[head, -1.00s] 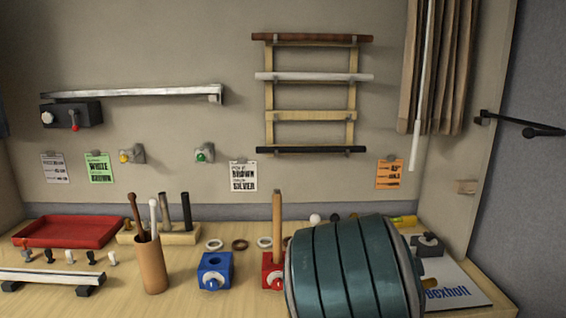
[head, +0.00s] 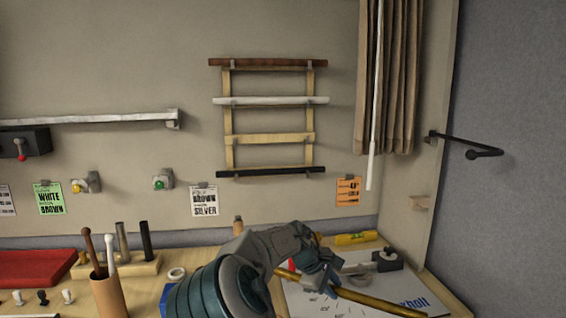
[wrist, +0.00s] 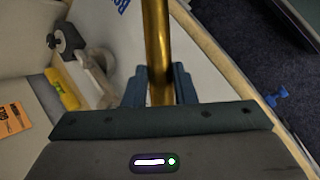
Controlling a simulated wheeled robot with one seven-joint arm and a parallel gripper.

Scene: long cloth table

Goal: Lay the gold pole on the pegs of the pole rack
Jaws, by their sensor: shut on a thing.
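The gold pole (head: 375,302) is held above the white printed sheet at the right of the table in the head view. My gripper (head: 322,278) is shut on it, and the pole slants down to the right out of its jaws. In the wrist view the gold pole (wrist: 156,40) runs between the two blue fingers (wrist: 158,88). The pole rack (head: 229,130) hangs on the back wall, well above my gripper. It carries a brown pole (head: 268,63), a white pole (head: 270,101) and a black pole (head: 270,172). Its third wooden rung (head: 270,139) shows no pole.
A curtain (head: 390,80) with a white wand (head: 374,120) hangs right of the rack. A black wall arm (head: 470,145) juts from the right side panel. A yellow level (head: 356,238) and a grey-black device (head: 387,261) lie behind the pole. A pole cup (head: 108,297) stands left.

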